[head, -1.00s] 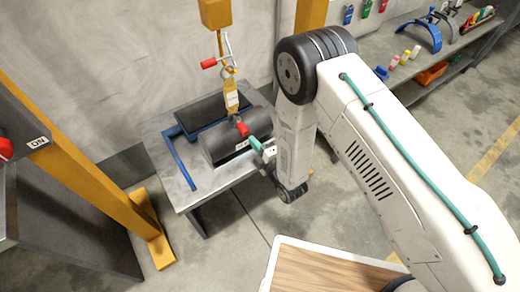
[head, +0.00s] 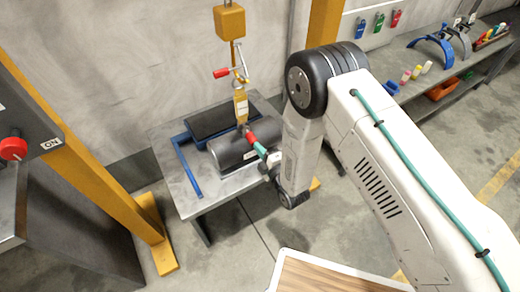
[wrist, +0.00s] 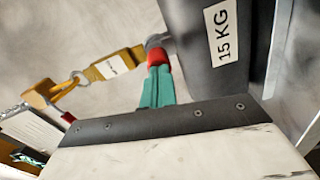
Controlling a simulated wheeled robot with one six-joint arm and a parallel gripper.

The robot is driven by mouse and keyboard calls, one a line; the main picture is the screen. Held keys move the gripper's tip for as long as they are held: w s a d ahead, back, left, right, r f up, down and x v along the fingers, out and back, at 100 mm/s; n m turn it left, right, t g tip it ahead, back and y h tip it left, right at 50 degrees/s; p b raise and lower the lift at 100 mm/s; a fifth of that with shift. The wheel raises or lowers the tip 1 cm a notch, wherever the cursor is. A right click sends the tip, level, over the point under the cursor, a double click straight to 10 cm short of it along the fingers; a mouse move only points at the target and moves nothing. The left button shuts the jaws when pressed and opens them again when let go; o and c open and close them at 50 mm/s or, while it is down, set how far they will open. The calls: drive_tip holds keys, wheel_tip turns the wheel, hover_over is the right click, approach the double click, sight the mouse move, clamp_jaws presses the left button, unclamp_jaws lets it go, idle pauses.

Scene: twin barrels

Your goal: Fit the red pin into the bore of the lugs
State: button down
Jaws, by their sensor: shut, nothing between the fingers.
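The red pin (head: 250,137) shows at the lower end of the yellow hanging link (head: 240,105), beside the front dark barrel (head: 228,155). In the wrist view the red pin (wrist: 158,57) lies against a grey rounded end (wrist: 158,40) that looks like the lugs. Their bore is hidden, and I cannot tell how deep the pin sits. My gripper (wrist: 157,75) has green fingers that are shut with nothing between them. Their tips are right at the pin's near end. The gripper also shows in the head view (head: 260,150).
A second dark barrel (head: 210,116) lies behind on the grey table (head: 175,150), with a blue bar (head: 188,172) at left. A yellow hoist block (head: 229,20) and a red-handled shackle (head: 222,73) hang above. A yellow post (head: 110,195) stands left.

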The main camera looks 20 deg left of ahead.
drive_tip(key=v, duration=1)
idle(0.4)
drive_tip(key=shift+s, duration=0.1)
idle(0.3)
